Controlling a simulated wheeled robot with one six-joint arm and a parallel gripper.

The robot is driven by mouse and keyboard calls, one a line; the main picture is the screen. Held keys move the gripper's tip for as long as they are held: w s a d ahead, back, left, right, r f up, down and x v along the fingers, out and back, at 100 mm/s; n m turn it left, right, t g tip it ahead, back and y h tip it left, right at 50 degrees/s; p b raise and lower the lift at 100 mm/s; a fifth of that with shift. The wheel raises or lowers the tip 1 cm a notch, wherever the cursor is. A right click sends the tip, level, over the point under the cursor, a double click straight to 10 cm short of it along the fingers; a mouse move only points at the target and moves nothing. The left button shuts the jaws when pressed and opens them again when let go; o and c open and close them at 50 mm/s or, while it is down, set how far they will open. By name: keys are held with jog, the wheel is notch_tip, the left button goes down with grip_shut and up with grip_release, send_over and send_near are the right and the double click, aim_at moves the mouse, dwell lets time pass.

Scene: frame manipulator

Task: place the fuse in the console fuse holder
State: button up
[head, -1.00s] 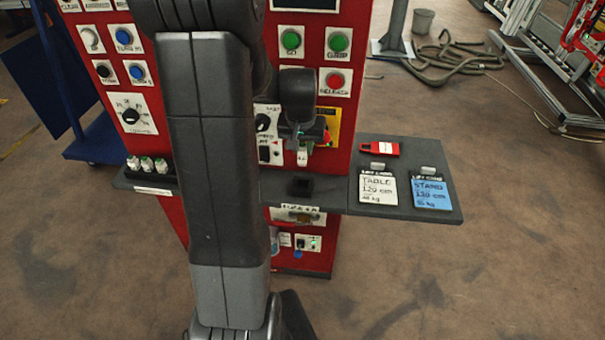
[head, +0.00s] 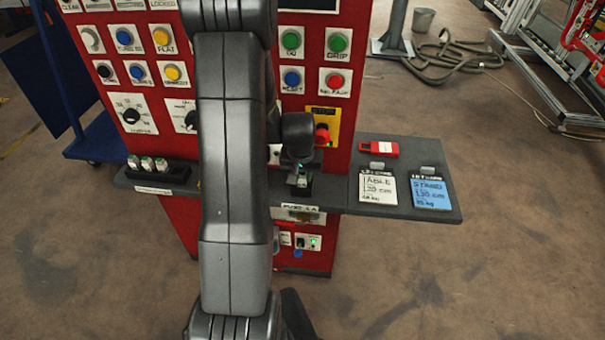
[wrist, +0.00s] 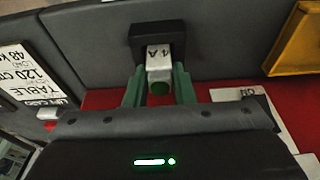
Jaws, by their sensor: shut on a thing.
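My gripper (wrist: 158,88) has green fingers shut on a white fuse (wrist: 159,60) marked "4 A", with a green end toward me. The black fuse holder (wrist: 142,38) is directly beyond the fuse in the wrist view. The fuse's far end overlaps the holder's opening; I cannot tell how deep it sits. In the head view my gripper (head: 301,168) is low over the holder (head: 299,190) on the console's grey shelf, and hides most of the fuse.
The red console panel (head: 343,55) with buttons rises behind the shelf. A rack (head: 156,178) with several fuses stands at the shelf's left. White and blue cards (head: 377,188) (head: 431,194) and a red object (head: 379,150) lie on the right. An emergency button (head: 322,134) is close behind my gripper.

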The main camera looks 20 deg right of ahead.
jog(key=shift+f, duration=0.1)
jog(key=o, duration=0.5)
jog(key=shift+f, duration=0.1)
jog(key=o, duration=0.5)
jog(key=shift+r, duration=0.7)
jog(key=v, duration=1.1)
jog(key=shift+s+a, duration=0.15)
